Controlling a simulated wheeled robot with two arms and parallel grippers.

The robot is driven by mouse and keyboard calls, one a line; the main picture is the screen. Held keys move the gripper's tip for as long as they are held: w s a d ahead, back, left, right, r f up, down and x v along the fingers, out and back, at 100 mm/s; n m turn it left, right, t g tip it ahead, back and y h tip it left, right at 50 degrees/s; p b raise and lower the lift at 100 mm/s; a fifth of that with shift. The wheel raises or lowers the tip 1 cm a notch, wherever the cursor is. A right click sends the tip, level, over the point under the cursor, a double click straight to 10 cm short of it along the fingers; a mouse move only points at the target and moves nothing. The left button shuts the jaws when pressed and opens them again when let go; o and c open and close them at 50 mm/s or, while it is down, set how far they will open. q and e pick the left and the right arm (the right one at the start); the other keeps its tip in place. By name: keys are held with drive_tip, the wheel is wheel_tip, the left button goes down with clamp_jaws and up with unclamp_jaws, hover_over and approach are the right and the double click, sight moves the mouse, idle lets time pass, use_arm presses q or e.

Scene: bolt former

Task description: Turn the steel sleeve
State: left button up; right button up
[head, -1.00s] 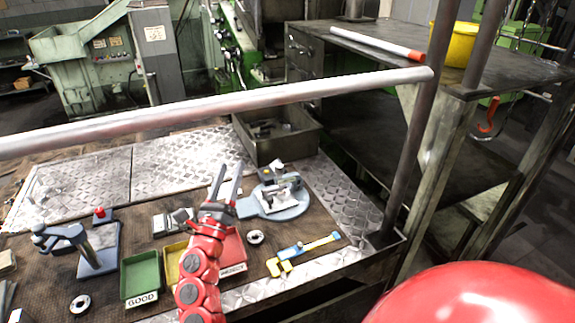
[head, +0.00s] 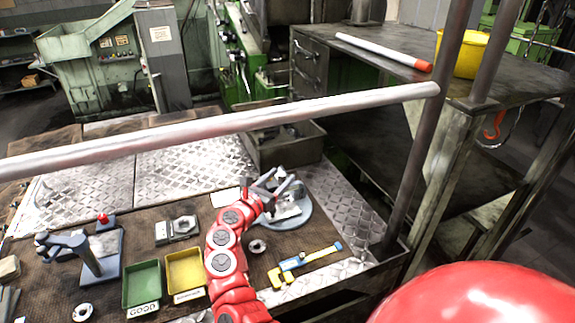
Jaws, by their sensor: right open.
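What looks like the steel sleeve (head: 288,206), a bright metal piece, sits on a round grey-blue base (head: 304,217) at the right of the bench. My fingers partly cover it, and its exact shape is hard to make out. My right gripper (head: 275,184) is open at the upper left of this base, over or beside the metal piece. I cannot tell whether it touches. My left gripper is not in view.
A long metal rail (head: 220,127) crosses in front of the bench. Green (head: 142,285) and yellow (head: 185,272) trays, a small ring (head: 257,247) and a yellow-blue caliper-like tool (head: 305,263) lie near my arm. A metal bin (head: 290,150) stands behind.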

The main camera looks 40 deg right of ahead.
sight(284, 174)
drive_tip(key=shift+p+x, duration=0.45)
drive_tip(key=shift+x, duration=1.85)
drive_tip(key=shift+a+f, duration=0.1)
clamp_jaws()
